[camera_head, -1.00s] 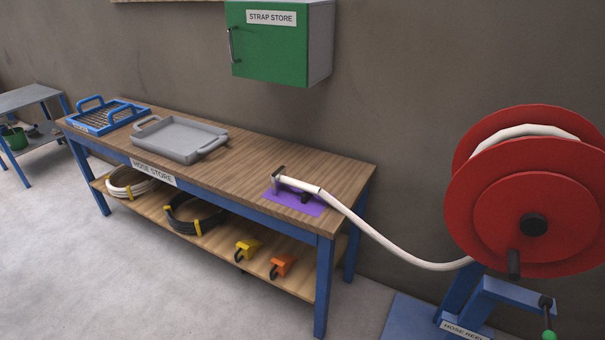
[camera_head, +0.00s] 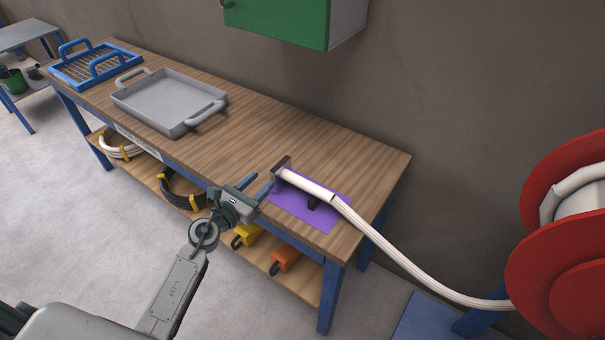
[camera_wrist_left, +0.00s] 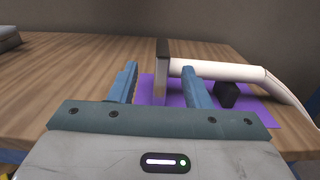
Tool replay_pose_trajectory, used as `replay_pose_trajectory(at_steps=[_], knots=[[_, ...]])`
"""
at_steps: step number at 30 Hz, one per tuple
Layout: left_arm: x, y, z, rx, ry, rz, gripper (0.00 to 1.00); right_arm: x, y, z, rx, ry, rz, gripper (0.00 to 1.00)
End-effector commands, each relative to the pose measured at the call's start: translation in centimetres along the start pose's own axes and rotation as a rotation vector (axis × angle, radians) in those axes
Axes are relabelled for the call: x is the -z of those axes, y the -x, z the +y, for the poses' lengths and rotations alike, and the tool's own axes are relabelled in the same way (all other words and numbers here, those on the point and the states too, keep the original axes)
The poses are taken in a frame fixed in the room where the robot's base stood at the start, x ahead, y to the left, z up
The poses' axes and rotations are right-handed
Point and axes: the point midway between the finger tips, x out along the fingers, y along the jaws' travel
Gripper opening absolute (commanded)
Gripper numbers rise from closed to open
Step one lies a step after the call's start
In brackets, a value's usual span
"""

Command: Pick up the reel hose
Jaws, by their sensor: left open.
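The reel hose (camera_head: 408,262) is white and runs from the red reel (camera_head: 570,240) to the wooden table. Its white end piece (camera_head: 308,187), with a dark tip, lies over a purple mat (camera_head: 290,208) on the table. My left gripper (camera_head: 258,188) is open at the table's front edge, just left of the hose end, and holds nothing. In the left wrist view the hose end (camera_wrist_left: 225,70) lies beyond the open fingers (camera_wrist_left: 158,85), with the upright dark-topped part between them in the picture. I cannot tell if they touch. My right gripper is not in view.
A grey tray (camera_head: 166,98) and a blue wire basket (camera_head: 92,66) stand on the table's left part. Coiled hoses and yellow and orange items (camera_head: 285,258) are on the lower shelf. A green cabinet (camera_head: 285,20) hangs above.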

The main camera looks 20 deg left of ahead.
Motion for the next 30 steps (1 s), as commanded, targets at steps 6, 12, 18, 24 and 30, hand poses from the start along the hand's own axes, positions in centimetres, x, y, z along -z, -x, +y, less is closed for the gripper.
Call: replay_pose_trajectory(at_steps=[6, 12, 18, 24, 30], knots=[[-0.2, -3.4, 0.0, -0.001, 0.006, -0.001, 0.44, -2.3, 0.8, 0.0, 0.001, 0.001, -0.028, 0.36], [-0.2, -5.0, -0.1, -0.001, 0.008, -0.001, 0.44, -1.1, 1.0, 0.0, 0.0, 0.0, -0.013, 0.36], [-0.1, -8.0, -0.3, 0.0, 0.01, -0.001, 0.44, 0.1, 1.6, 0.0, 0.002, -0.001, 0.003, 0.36], [0.1, -9.4, -0.3, 0.0, 0.008, 0.0, 0.44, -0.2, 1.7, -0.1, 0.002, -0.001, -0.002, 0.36], [0.1, -9.3, -0.3, 0.0, 0.007, 0.0, 0.4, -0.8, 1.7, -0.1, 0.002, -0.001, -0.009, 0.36]])
